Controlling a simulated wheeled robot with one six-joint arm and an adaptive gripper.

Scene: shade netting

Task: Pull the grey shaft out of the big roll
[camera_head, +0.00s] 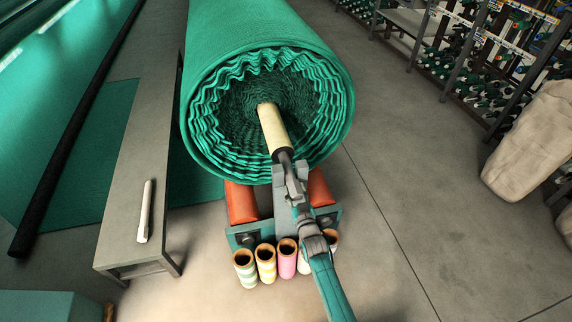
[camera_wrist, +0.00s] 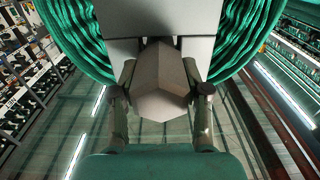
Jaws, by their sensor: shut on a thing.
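The big roll (camera_head: 265,40) of green netting lies with its open, ruffled end towards me. A cream tube (camera_head: 272,128) sticks out from the middle of that end. The dark grey shaft (camera_head: 283,155) shows at the tube's near end. My gripper (camera_head: 290,178) is at this near end, shut on the shaft. In the wrist view a grey, hexagonal-looking end of the shaft (camera_wrist: 160,88) sits between the two fingers of my gripper (camera_wrist: 163,100). The rest of the shaft is hidden inside the tube and roll.
Orange rollers (camera_head: 241,203) on a teal-ended cradle (camera_head: 243,237) sit under the roll. Several coloured tubes (camera_head: 266,264) stand before it. A grey bench (camera_head: 130,180) with a white rod (camera_head: 146,210) is left. Shelves (camera_head: 470,70) and a beige sack (camera_head: 530,140) are right; floor between is clear.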

